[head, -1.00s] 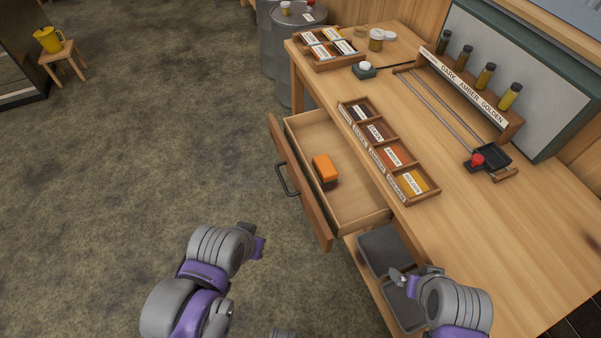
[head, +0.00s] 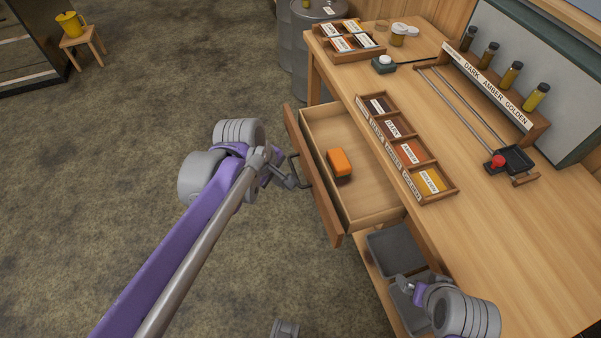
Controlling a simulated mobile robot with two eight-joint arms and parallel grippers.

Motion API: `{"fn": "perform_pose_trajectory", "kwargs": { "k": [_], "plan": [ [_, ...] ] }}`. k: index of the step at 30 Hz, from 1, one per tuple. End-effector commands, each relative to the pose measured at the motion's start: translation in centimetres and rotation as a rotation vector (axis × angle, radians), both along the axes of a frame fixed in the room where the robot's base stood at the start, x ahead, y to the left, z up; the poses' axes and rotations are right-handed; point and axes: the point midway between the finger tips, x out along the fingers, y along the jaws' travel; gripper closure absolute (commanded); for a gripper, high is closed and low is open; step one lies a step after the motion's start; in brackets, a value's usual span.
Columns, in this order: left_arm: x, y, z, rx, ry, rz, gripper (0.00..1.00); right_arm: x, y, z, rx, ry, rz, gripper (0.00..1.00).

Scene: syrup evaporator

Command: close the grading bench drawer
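The grading bench drawer (head: 368,205) stands pulled out of the left side of the grading bench (head: 500,238). An orange block-like item (head: 339,162) lies inside it. The drawer front has a dark bar handle (head: 293,170). My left gripper (head: 290,181) is at the outer side of the drawer front, close to the handle; whether it touches is unclear, and its fingers are too small to read. My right gripper (head: 403,283) is over the grey bins below the bench edge, apart from the drawer; its finger opening is not clear.
Grey bins (head: 392,252) sit on a shelf under the drawer. A sorting tray (head: 433,178) with labelled compartments lies on the bench near the drawer. Metal drums (head: 325,20) stand behind the bench.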

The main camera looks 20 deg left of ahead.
Motion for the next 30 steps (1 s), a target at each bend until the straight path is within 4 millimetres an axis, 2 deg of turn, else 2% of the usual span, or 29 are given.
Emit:
{"fn": "perform_pose_trajectory", "kwargs": {
  "k": [1,6,9,12,17,30],
  "plan": [
    [2.0,0.5,-0.5,-0.067,0.043,0.142,1.0,-0.1,0.0,-0.6,0.0,0.003,0.0,0.06],
    [6.8,1.5,-1.4,-0.262,0.181,0.566,1.0,-0.3,0.0,-1.5,0.0,0.006,0.0,0.06],
    [8.6,2.0,-2.0,-0.331,0.239,0.73,1.0,-0.4,0.0,-1.7,0.0,0.007,0.0,0.06],
    [9.5,2.2,-2.3,-0.37,0.274,0.823,1.0,-0.4,0.0,-1.9,0.0,0.008,0.0,0.06],
    [10.1,2.0,-3.2,-0.385,0.29,0.862,1.0,-0.4,0.0,-2.0,0.0,0.008,0.0,0.06],
    [11.6,-0.3,-10.1,-0.382,0.288,0.858,1.0,-0.5,0.0,-2.5,0.0,0.01,0.0,0.06]
  ]
}}
